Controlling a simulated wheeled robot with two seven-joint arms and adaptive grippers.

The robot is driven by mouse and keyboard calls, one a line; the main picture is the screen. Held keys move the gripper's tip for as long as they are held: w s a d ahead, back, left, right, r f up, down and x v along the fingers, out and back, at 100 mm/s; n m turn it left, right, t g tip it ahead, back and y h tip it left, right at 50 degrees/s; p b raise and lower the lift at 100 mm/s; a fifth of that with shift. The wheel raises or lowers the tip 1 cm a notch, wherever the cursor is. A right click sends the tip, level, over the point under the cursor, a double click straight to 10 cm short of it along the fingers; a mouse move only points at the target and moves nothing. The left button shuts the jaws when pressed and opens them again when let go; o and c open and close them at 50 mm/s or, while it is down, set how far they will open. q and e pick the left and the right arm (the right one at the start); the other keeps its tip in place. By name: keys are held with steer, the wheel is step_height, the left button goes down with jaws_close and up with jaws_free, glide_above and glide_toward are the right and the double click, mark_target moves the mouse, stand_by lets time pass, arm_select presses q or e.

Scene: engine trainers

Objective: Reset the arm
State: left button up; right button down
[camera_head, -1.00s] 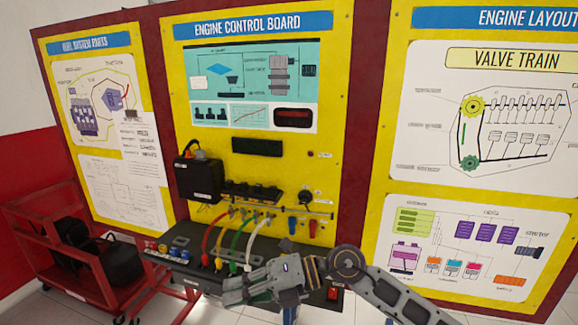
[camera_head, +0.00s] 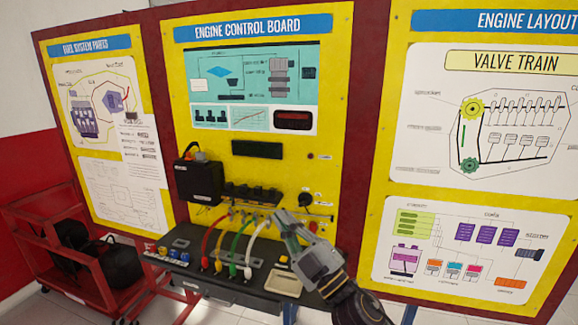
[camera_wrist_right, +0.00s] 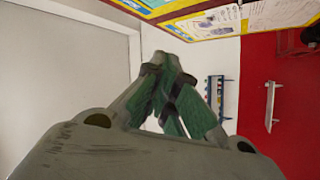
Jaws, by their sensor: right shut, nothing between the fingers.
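My right gripper (camera_head: 288,232) is in front of the lower right part of the engine control board (camera_head: 345,120) in the head view. Its arm comes in from the bottom right, and the fingers point up and to the left. In the right wrist view the green-padded fingers (camera_wrist_right: 172,85) are together with nothing between them. The gripper hides part of the board's lower right area. My left gripper is not in view.
A dark shelf (camera_head: 240,285) juts out below the board, with red, yellow, green and white cables (camera_head: 237,247) and a beige tray (camera_head: 283,282). A black box (camera_head: 198,182) is mounted on the board. A red cart (camera_head: 85,290) stands at left.

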steer(key=w+d+f+m+g+h, duration=0.1)
steer(key=d+f+m+g+h, duration=0.1)
steer(key=d+f+m+h, duration=1.6)
steer(key=s+d+f+g+y, duration=0.1)
steer(key=s+d+f+g, duration=0.2)
steer(key=s+f+g, duration=0.55)
steer(key=s+d+f+g+y, duration=0.15)
steer(key=s+f+g, duration=0.25)
steer(key=s+f, duration=0.9)
steer(key=s+f+p, duration=0.3)
steer(key=f, duration=2.7)
steer(key=s+d+f+g+p, duration=0.1)
steer(key=s+d+f, duration=0.1)
steer(key=s+f, duration=0.6)
steer(key=s+d+f+g+p, duration=0.1)
steer(key=s+d+f, duration=0.1)
steer(key=s+f, duration=0.7)
steer(key=s, duration=0.5)
steer(key=shift+d+f+n+h, duration=0.2)
steer(key=shift+d+n+h, duration=0.1)
steer(key=shift+n+h, duration=0.1)
